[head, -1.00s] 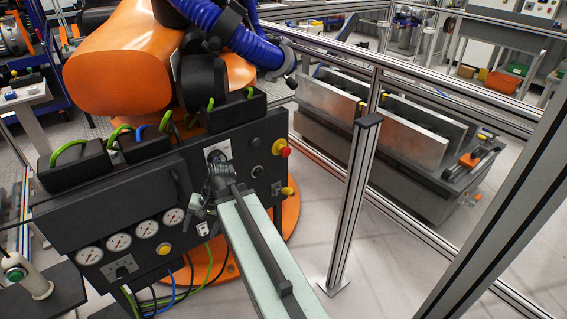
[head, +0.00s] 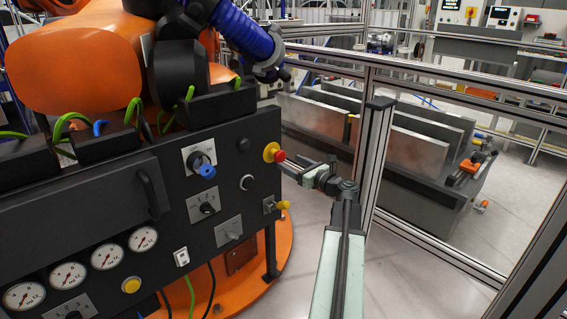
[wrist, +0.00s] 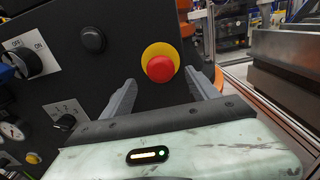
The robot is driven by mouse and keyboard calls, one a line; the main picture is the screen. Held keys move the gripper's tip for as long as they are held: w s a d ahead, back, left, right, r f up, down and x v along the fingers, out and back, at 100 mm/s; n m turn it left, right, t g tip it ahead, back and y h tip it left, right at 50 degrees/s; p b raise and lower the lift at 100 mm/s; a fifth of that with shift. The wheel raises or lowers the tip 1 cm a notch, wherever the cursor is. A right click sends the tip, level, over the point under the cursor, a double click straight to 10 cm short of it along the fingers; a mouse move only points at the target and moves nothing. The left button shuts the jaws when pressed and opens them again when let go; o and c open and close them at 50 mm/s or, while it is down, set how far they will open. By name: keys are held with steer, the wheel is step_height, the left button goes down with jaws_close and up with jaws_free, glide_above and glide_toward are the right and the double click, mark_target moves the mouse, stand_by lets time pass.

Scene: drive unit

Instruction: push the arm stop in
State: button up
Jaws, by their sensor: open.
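The arm stop is a red mushroom button (head: 279,156) on a yellow collar, on the right part of the black control panel (head: 225,150). In the wrist view the red button (wrist: 160,69) sits ahead of my gripper (wrist: 160,95), between the two spread fingers in the picture. My gripper (head: 295,168) is open and empty. In the head view its tips are close to the button, just right of and slightly below it. I cannot tell whether a finger touches it.
The panel also has a blue knob switch (head: 206,170), a yellow-handled key or valve (head: 281,205) below the stop, and several gauges (head: 105,256). A metal fence post (head: 372,150) stands close right of my arm. An orange robot arm (head: 75,60) rises above the panel.

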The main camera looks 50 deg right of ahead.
mark_target(282, 158)
steer(key=w, duration=0.4)
steer(key=shift+w+d, duration=0.25)
steer(key=shift+w, duration=0.1)
jaws_close()
